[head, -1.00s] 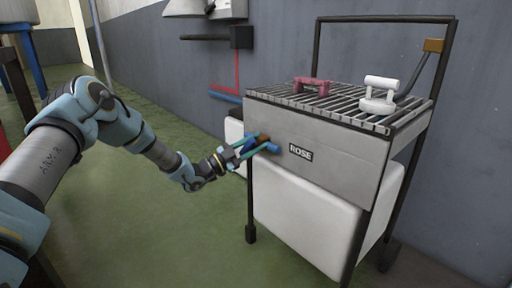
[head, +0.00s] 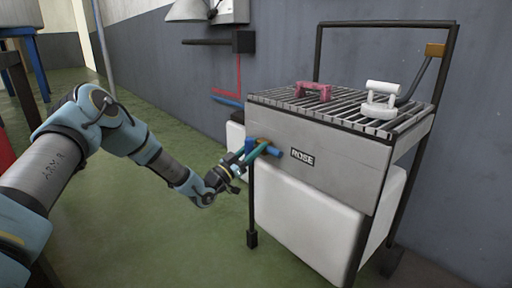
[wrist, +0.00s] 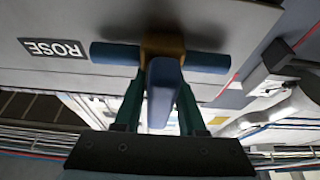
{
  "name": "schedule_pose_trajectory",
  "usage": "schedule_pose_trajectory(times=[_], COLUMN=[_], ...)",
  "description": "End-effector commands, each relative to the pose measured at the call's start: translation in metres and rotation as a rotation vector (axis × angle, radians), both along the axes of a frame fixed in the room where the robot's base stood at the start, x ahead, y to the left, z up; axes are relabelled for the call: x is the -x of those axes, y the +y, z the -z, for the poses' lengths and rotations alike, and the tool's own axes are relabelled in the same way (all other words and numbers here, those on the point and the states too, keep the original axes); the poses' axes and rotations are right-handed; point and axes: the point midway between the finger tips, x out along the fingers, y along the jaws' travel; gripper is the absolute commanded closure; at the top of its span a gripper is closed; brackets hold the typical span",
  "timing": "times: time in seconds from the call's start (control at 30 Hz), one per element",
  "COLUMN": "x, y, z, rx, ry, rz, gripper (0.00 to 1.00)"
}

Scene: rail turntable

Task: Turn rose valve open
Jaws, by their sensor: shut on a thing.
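The rose valve has a blue handle (head: 269,149) with a brass hub on the grey front panel of a cart, left of the label "ROSE" (head: 302,157). In the wrist view the brass hub (wrist: 162,43) carries a blue crossbar (wrist: 112,53) and a blue arm (wrist: 162,95) pointing towards the camera. My gripper (head: 254,153) is at the valve from the left. Its green fingers (wrist: 161,108) are shut on the blue arm, one on each side. The fingers partly hide the handle in the head view.
The cart's slatted top (head: 345,110) bears a red handle-shaped piece (head: 313,91) and a white piece (head: 381,99). A white tank (head: 305,218) hangs below the panel. A grey wall (head: 475,150) stands close behind. Green floor (head: 170,235) is clear in front.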

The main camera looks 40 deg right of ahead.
Motion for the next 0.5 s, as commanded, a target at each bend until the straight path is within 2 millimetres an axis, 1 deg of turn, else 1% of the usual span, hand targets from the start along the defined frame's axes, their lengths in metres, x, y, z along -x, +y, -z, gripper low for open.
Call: schedule_pose_trajectory(times=[0.47,0.5], x=[-0.0005,-0.0004], y=[0.0004,0.0004], z=[0.001,0.001], rx=[-0.003,-0.003], ry=[0.014,0.014], rz=[-0.001,-0.001], gripper=[1.0,0.58])
